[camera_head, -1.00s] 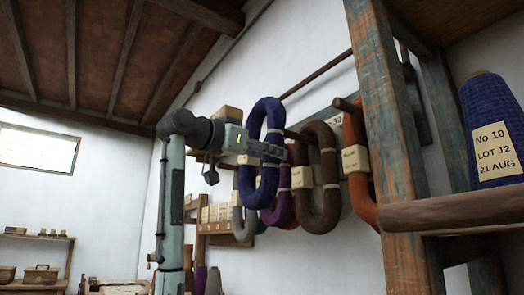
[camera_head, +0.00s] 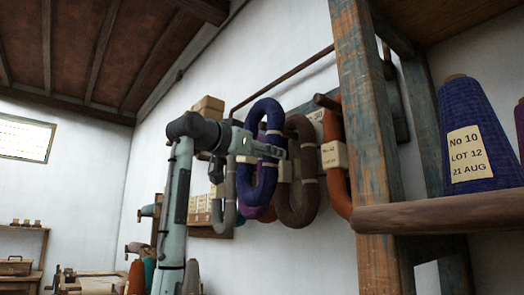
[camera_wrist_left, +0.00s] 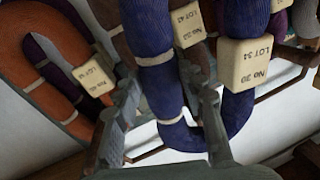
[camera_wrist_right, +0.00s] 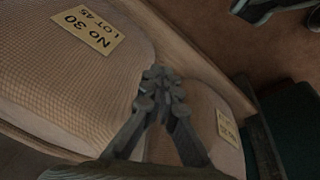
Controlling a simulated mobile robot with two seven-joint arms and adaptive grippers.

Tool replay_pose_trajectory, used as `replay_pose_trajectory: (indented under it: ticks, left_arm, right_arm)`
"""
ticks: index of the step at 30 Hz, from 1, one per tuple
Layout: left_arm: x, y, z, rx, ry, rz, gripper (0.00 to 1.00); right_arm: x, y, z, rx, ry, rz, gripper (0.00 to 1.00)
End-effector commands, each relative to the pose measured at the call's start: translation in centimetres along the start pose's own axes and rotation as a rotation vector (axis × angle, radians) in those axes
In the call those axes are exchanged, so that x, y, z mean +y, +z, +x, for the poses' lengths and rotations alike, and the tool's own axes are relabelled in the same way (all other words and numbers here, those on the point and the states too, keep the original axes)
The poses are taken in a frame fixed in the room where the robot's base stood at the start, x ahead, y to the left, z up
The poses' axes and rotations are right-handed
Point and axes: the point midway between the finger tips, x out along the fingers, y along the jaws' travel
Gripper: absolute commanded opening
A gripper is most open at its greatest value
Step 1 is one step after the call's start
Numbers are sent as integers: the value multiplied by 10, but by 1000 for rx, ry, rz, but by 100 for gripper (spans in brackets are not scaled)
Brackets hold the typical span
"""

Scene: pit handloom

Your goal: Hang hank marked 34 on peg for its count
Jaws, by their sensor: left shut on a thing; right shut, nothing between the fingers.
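A blue hank (camera_head: 264,150) is held in my left gripper (camera_head: 272,150), in front of the hanks along the wall. In the left wrist view the blue hank (camera_wrist_left: 160,80) passes between the gripper's fingers (camera_wrist_left: 163,110). Its cream tag (camera_wrist_left: 245,65) reads LOT 34, with No 30 or similar. A brown hank (camera_head: 302,205), an orange hank (camera_head: 336,175) and a grey hank (camera_head: 219,195) hang nearby. A purple hank is mostly hidden behind the blue one. A wooden peg end (camera_head: 327,102) shows above the orange hank. My right gripper (camera_wrist_right: 160,82) is shut and empty.
A wooden post (camera_head: 362,130) and shelf rail (camera_head: 455,215) stand close on the right, with a blue cone (camera_head: 478,130) marked No 10. In the right wrist view, tan cones (camera_wrist_right: 75,70) lie beneath the gripper, one marked No 30 LOT 45.

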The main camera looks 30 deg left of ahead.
Motion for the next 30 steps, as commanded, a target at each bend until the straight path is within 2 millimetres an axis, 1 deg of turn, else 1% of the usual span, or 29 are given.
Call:
replay_pose_trajectory:
  ticks: [15, 20, 22, 26, 30]
  left_arm:
    - [7, 0, 31, 0, 1, 0, 6]
    - [9, 1, 40, 0, 1, 0, 6]
    - [10, 7, 42, 0, 0, 0, 6]
    - [12, 13, 46, -1, 0, 0, 6]
    - [13, 19, 49, 0, -1, 0, 6]
  right_arm:
    - [-2, 0, 14, 4, -9, 6, 0]
    - [-4, 6, 19, -5, -13, 7, 0]
    - [-5, 10, 25, -11, -14, 7, 0]
    - [-5, 11, 23, -20, -13, 6, 0]
    - [-5, 2, 15, -1, -11, 5, 0]
